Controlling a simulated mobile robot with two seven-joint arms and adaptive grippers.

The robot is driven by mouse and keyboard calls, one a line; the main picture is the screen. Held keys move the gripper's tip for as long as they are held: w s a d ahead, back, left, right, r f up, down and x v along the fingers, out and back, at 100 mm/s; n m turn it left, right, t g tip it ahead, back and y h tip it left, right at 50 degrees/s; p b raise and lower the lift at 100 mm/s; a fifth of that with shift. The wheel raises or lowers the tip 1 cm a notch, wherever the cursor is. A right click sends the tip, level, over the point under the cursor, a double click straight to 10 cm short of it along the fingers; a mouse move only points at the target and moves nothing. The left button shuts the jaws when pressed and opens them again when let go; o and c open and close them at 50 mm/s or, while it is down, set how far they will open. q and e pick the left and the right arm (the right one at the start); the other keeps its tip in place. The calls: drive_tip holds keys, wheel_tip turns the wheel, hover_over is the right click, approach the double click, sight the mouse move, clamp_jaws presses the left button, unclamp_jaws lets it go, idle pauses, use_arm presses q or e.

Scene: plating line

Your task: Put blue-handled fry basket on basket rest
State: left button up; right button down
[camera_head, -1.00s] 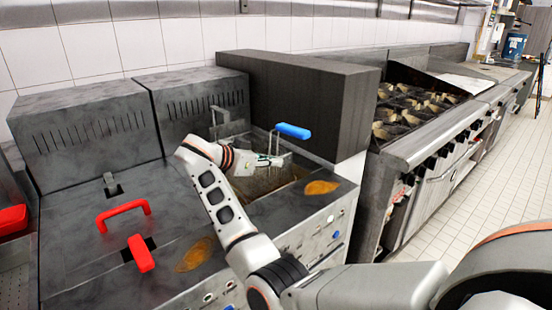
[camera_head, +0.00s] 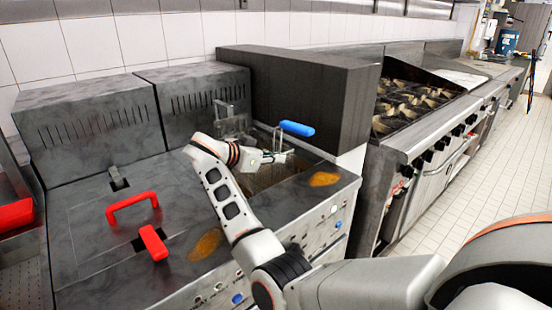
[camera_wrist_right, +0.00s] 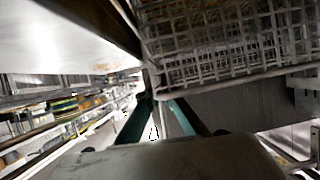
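The blue-handled fry basket shows its blue handle (camera_head: 297,128) above the right fryer well, at the well's right side. Its wire mesh (camera_wrist_right: 230,45) fills the upper right of the right wrist view. My right gripper (camera_head: 279,157) is just below the blue handle. Its teal fingers (camera_wrist_right: 161,100) close together at the basket's front wire and appear shut on it. My forearm hides part of the basket and well. Metal wirework (camera_head: 232,120) stands at the back of the well; I cannot tell clearly which part is the basket rest. My left gripper is not in view.
A red-handled basket (camera_head: 132,203) and a second red handle (camera_head: 152,243) are at the left fryer. A dark tall block (camera_head: 300,95) closes off the fryer's right and back. A burner range (camera_head: 410,105) stands farther right. Brown patches (camera_head: 324,179) mark the fryer top.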

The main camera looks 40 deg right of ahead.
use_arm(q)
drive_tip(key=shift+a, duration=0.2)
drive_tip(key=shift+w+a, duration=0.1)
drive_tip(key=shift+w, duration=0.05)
use_arm(e)
drive_tip(key=c, duration=2.2)
unclamp_jaws()
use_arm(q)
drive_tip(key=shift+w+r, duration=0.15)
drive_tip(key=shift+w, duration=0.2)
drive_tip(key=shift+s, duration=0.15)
use_arm(e)
drive_tip(key=shift+f, duration=0.1)
